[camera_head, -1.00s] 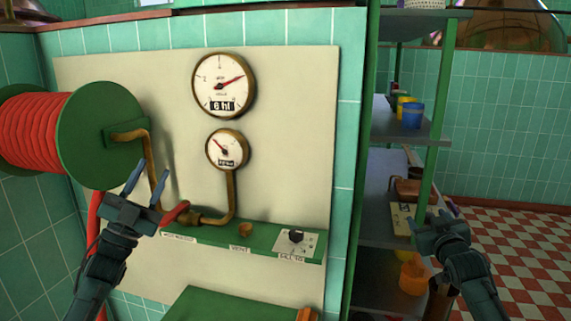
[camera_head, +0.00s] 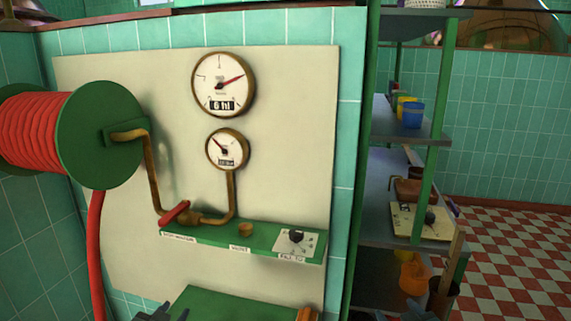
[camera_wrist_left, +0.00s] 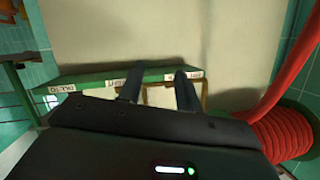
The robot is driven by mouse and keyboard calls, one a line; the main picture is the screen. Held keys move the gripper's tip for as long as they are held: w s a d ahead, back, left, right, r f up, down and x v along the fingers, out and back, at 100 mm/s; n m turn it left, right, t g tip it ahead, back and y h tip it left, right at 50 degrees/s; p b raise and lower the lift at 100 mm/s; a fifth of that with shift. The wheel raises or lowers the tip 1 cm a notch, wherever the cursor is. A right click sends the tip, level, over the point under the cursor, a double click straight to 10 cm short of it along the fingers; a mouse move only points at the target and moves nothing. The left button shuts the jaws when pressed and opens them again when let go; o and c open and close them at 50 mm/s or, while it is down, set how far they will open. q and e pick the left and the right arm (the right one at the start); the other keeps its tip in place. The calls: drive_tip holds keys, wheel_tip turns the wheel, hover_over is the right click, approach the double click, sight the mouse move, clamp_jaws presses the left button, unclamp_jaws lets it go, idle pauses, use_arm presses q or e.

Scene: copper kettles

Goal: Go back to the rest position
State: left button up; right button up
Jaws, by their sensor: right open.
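My left gripper (camera_head: 163,313) shows only its tips at the bottom edge of the head view, below the green ledge. In the left wrist view its two fingers (camera_wrist_left: 160,88) stand apart with nothing between them. My right gripper (camera_head: 382,316) barely shows at the bottom edge of the head view, right of the wall panel, and is open. Most of both arms is out of the picture.
A green ledge (camera_head: 215,238) carries a red-handled valve (camera_head: 175,212) and a black knob (camera_head: 296,237). Two gauges hang above on the panel. A red hose reel (camera_head: 35,135) is at left. A shelf rack (camera_head: 400,190) with cups stands at right.

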use_arm(q)
drive_tip(key=s+d+f+g+h, duration=0.1)
drive_tip(key=s+d+f, duration=0.2)
drive_tip(key=s, duration=0.6)
drive_tip(key=s+d+f+g, duration=0.1)
drive_tip(key=s+d+f, duration=0.2)
drive_tip(key=s, duration=0.6)
drive_tip(key=s+d+f+g+h, duration=0.1)
drive_tip(key=s+d+f+g, duration=0.1)
drive_tip(key=s+d, duration=0.3)
drive_tip(key=s+f, duration=0.1)
drive_tip(key=s, duration=0.3)
drive_tip(key=shift+d+f+n+h, duration=0.25)
drive_tip(key=shift+d+n+h, duration=0.05)
drive_tip(key=shift+n, duration=0.1)
use_arm(e)
drive_tip(key=s+a+f+g+y, duration=0.1)
drive_tip(key=s+a+f, duration=0.2)
drive_tip(key=s, duration=0.6)
drive_tip(key=s+a+f+g, duration=0.1)
drive_tip(key=s+a+f, duration=0.2)
drive_tip(key=s, duration=0.6)
drive_tip(key=s+a+f+g+y, duration=0.1)
drive_tip(key=s+a+f+g, duration=0.1)
drive_tip(key=s+a, duration=0.3)
drive_tip(key=s+f, duration=0.1)
drive_tip(key=s, duration=0.3)
drive_tip(key=shift+a+f+m+y, duration=0.25)
drive_tip(key=shift+m+y, duration=0.05)
drive_tip(key=shift+m, duration=0.1)
